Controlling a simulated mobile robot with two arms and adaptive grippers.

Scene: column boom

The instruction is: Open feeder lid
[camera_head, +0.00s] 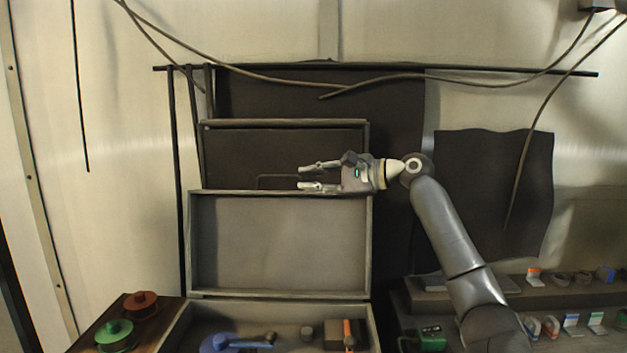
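The feeder lid (280,245) is a grey framed panel. It stands raised, roughly upright, at the back of an open box (188,325) at the bottom of the view. A thin dark bar handle (275,177) shows just above the lid's top edge. My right gripper (304,176) points left at the handle's right end, its two fingers apart above and below the bar's line. I cannot tell whether a finger touches the handle or the lid's top edge. My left gripper is not in view.
The box holds a blue tool (222,343) and small parts. Red (140,303) and green (114,334) round pieces sit on the wooden surface at left. Shelves with small items (470,297) stand at right. Cables (400,78) hang above. The space left of the lid is free.

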